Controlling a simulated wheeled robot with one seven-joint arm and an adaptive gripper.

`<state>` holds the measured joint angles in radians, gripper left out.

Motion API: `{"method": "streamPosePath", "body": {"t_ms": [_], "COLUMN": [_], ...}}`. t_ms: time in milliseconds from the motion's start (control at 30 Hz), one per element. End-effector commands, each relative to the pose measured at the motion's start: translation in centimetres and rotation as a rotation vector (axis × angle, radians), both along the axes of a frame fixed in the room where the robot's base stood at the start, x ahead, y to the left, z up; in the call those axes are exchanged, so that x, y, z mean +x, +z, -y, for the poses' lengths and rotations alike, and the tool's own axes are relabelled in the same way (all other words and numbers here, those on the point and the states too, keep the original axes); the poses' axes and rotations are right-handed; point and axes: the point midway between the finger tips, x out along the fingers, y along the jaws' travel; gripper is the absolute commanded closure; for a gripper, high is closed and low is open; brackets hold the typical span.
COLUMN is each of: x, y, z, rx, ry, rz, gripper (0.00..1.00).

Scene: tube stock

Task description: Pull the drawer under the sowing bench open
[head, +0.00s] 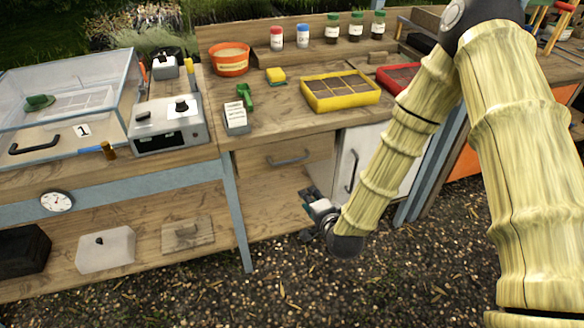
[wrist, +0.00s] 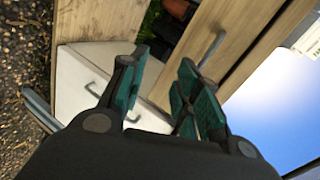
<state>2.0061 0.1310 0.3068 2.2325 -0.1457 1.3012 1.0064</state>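The sowing bench (head: 265,120) has a wooden drawer (head: 258,158) under its top, with a grey bar handle (head: 288,160). The drawer front looks shut, flush with the bench. My gripper (head: 309,198) is below and slightly right of the handle in the head view, apart from it. In the wrist view, my gripper (wrist: 163,62) has its teal-padded fingers spread with nothing between them. A wooden front with a bar handle (wrist: 212,48), apparently the drawer, shows beyond the right finger; the handle is not between the fingers.
A white cabinet door (head: 372,155) with an upright handle stands right of the drawer. A blue bench leg (head: 237,215) stands to the left. A yellow seed tray (head: 340,104) and an orange pot (head: 230,68) sit on top. Gravel in front is clear.

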Motion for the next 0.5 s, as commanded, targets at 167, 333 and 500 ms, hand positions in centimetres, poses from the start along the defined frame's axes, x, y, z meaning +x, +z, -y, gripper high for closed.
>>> {"method": "streamPosePath", "body": {"t_ms": [167,333,500], "x": [3.4,4.6,6.6], "y": [4.2,5.3,4.9], "z": [-1.7,-2.3,-3.0], "rx": [0.179,0.223,0.222], "ry": [-0.053,-0.063,-0.061], "rz": [0.104,0.127,0.128], "gripper": [0.68,0.68,0.68]}}
